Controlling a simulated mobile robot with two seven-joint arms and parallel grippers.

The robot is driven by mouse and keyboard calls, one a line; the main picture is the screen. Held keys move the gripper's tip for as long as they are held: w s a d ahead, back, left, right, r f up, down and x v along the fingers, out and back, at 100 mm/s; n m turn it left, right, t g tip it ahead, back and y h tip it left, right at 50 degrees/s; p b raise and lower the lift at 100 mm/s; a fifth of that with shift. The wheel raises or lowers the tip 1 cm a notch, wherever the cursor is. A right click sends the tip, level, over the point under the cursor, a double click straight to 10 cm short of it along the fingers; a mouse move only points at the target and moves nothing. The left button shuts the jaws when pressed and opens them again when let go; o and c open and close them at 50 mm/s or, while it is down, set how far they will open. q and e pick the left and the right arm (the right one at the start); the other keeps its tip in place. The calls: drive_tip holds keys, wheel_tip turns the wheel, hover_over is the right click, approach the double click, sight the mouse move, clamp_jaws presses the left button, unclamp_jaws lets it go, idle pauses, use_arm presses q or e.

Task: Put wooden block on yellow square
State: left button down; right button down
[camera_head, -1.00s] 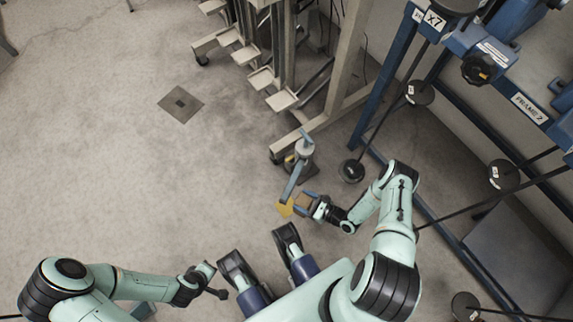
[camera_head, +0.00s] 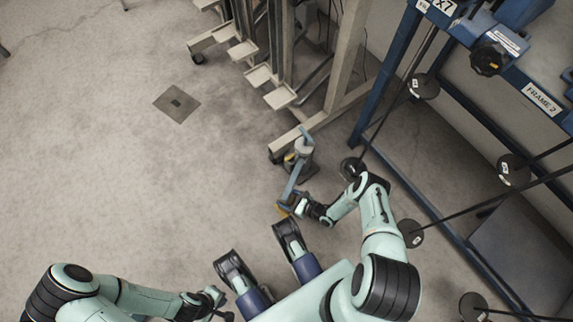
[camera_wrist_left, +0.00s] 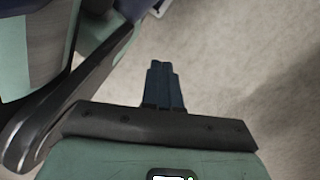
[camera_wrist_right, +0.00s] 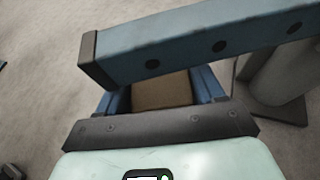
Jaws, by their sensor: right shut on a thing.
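The wooden block (camera_wrist_right: 162,91) is brown and sits between the two blue fingers of my right gripper, which is shut on it. In the head view my right gripper (camera_head: 291,203) is at the lower end of a blue lever bar (camera_head: 292,180), and the block is hard to make out. The yellow square (camera_head: 282,211) shows only as a small patch beside this gripper; the rest is hidden. In the right wrist view the lever bar (camera_wrist_right: 200,38) crosses in front of the block. My left gripper (camera_head: 220,305) is low at the left, its fingers (camera_wrist_left: 163,86) together and empty.
The lever's grey post (camera_head: 304,152) stands on the floor behind my right gripper. A blue frame (camera_head: 368,110) with long rods and black discs (camera_head: 424,86) is at the right. A beige rack (camera_head: 345,60) stands at the back. The floor at the left is open.

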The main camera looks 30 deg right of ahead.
use_arm(q)
drive_tip(key=shift+s+a+f, duration=0.1)
drive_tip(key=shift+s+f, duration=0.1)
drive_tip(key=shift+s, duration=0.35)
use_arm(e)
drive_tip(key=shift+w+f, duration=0.15)
drive_tip(key=shift+f, duration=0.45)
drive_tip(key=shift+c, duration=0.7)
unclamp_jaws()
drive_tip(key=shift+f, duration=0.1)
use_arm(q)
drive_tip(key=shift+t, duration=0.7)
drive_tip(key=w+r, duration=0.1)
drive_tip(key=w+p, duration=0.1)
drive_tip(key=w, duration=0.1)
drive_tip(key=w+r+p, duration=0.1)
drive_tip(key=w, duration=0.1)
drive_tip(key=shift+d+r, duration=0.3)
use_arm(e)
drive_tip(key=v, duration=1.2)
